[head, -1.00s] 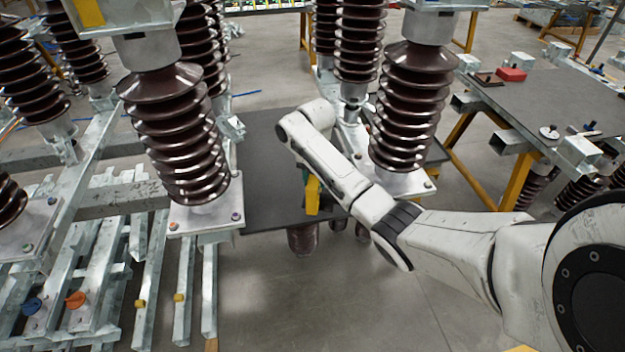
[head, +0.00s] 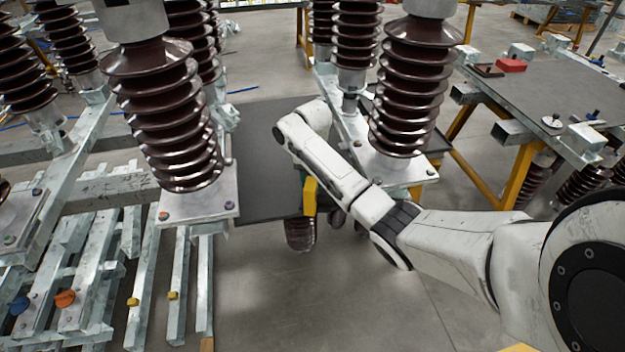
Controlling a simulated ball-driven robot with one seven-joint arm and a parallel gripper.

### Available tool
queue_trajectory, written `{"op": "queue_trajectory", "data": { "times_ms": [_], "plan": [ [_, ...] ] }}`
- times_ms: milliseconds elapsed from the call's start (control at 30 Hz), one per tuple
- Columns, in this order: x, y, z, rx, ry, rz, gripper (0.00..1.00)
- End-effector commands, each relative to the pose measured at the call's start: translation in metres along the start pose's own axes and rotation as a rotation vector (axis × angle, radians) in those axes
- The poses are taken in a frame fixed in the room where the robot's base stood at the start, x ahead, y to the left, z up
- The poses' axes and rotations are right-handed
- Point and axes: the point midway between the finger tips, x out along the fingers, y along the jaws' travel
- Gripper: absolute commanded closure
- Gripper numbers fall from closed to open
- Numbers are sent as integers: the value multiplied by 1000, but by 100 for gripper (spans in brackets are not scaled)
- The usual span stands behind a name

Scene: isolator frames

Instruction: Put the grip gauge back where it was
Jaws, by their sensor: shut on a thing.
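My white arm reaches in from the right and bends down at its far end, over a dark-topped table (head: 262,160). My forearm hides most of my gripper, and I cannot see its fingertips. A yellow piece with a green edge, seemingly the grip gauge (head: 309,197), shows just left of and below the forearm, in front of the tabletop. It keeps its place relative to my arm, as a thing shut in the gripper would. Whether it touches the table cannot be told.
Tall brown ribbed insulators stand close on both sides of my arm, one at left (head: 165,115) and one at right (head: 411,90). A side table (head: 555,95) with a red block (head: 511,65) is at right. Galvanised beams (head: 180,280) lie at lower left. The floor in front is clear.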

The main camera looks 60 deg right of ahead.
Motion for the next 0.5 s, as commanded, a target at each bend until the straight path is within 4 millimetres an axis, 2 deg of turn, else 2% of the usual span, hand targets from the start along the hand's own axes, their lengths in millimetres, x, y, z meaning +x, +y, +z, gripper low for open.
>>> {"op": "queue_trajectory", "data": {
  "times_ms": [500],
  "plan": [
    [8,0,0,0,-1,0,100]
  ]
}}
